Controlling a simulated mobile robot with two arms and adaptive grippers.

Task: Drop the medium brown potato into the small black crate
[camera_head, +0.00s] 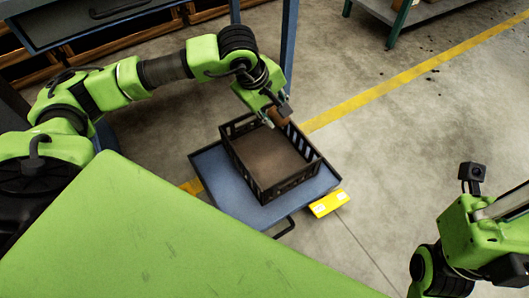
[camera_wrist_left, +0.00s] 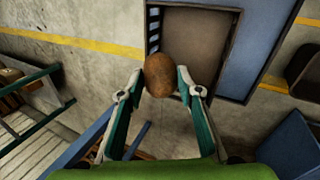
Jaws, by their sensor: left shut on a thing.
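The medium brown potato (camera_wrist_left: 159,75) is held between the two fingers of my left gripper (camera_wrist_left: 160,82) in the left wrist view. In the head view the potato (camera_head: 279,117) is partly hidden by the left gripper (camera_head: 276,114). The left gripper is above the back edge of the small black crate (camera_head: 262,194). The crate has slotted walls, and the part of its floor that shows is bare. The crate's wall (camera_wrist_left: 153,30) also shows beyond the potato in the left wrist view. My right arm is at the lower right of the head view; its fingers are not visible.
The crate stands on a blue platform cart (camera_head: 211,172) with a dark handle. A blue post (camera_head: 289,40) rises behind the left arm. A grey bench (camera_head: 432,12) stands at the top right. Concrete floor to the right is clear.

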